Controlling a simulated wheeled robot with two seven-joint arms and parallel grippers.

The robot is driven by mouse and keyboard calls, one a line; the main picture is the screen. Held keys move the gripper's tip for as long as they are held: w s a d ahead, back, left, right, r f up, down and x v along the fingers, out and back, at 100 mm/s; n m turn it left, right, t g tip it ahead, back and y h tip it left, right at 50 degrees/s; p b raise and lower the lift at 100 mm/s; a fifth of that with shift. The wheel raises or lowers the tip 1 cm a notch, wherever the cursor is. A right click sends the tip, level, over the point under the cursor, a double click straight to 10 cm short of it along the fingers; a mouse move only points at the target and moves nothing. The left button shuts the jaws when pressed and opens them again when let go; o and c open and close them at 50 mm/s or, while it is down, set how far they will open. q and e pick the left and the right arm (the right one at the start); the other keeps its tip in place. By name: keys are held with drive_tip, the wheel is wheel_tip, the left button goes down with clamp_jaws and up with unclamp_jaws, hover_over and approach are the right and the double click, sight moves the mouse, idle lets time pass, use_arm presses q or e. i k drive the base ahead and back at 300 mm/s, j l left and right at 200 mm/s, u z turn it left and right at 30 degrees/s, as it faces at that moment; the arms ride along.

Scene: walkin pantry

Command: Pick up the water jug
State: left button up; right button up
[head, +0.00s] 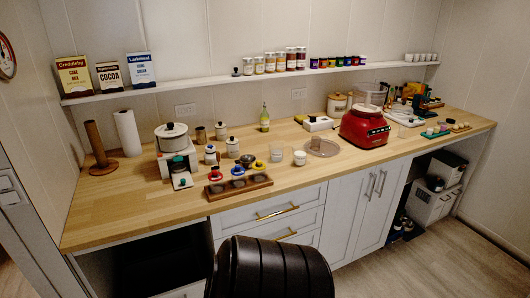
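I cannot pick out a water jug with certainty in the head view. A small clear vessel (316,142) stands on a round tray near the middle. Neither of my grippers is in view.
A red appliance (364,128), a white pot (172,137) and a paper towel roll (128,133) stand on the counter among small jars. A shelf above holds boxes and jars. The counter's front left is clear.

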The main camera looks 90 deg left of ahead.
sight(276, 148)
drive_tip(key=u, duration=2.7)
drive_tip(key=i+l+u, duration=0.1)
drive_tip(key=u, duration=0.55)
